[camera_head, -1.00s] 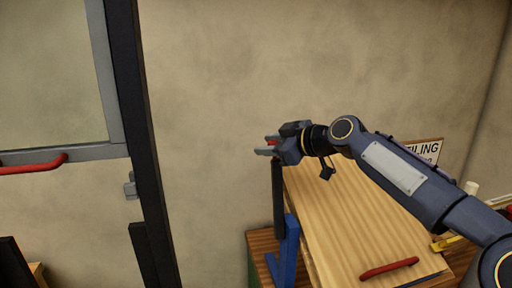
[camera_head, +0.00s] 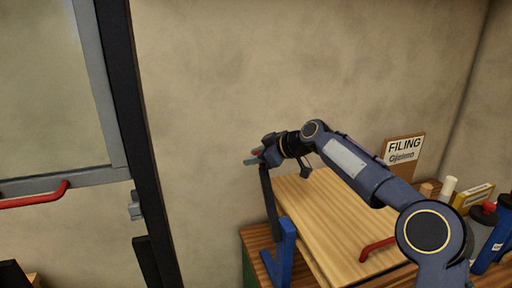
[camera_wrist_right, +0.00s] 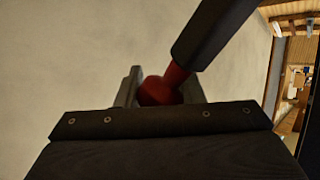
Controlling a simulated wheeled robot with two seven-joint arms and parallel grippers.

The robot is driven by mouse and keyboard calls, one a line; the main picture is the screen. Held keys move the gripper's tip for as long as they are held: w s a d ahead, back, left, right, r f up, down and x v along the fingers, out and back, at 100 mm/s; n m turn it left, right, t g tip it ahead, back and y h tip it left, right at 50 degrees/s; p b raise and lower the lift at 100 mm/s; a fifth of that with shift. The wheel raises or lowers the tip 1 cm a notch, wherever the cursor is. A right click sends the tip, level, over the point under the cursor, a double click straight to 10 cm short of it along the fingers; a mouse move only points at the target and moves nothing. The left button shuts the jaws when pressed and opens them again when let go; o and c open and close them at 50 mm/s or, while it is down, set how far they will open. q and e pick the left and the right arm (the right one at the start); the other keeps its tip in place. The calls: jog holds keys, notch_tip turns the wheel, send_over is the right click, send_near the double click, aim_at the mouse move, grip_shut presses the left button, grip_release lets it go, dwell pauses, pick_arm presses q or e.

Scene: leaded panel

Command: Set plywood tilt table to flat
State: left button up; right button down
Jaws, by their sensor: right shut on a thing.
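The plywood tilt table (camera_head: 335,215) is a pale wood board on a wooden bench at the lower right of the head view, with a red handle (camera_head: 378,247) at its near right edge. I cannot tell its exact angle. A black lever (camera_head: 269,203) rises from a blue bracket (camera_head: 284,252) at the board's left side and leans slightly left. My right gripper (camera_head: 256,158) is shut on the lever's red knob at the top. In the right wrist view, the red knob (camera_wrist_right: 158,91) sits between the fingers and the black lever (camera_wrist_right: 212,32) runs up from it. My left gripper is out of view.
A FILING sign (camera_head: 403,149) stands behind the board. A white cylinder (camera_head: 447,188), a yellow box (camera_head: 473,197) and blue items (camera_head: 493,244) sit at the right. A glazed door with a red handle (camera_head: 35,196) is at the left. The wall behind is bare.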

jog(key=shift+w+f, duration=0.1)
jog(key=shift+f, duration=0.8)
jog(key=c, duration=1)
grip_release()
jog(key=shift+r, duration=0.2)
jog(key=shift+r, duration=0.15)
jog(key=b+v, duration=0.2)
jog(key=v, duration=0.5)
jog(key=shift+d+r, duration=0.25)
jog(key=shift+d, duration=0.1)
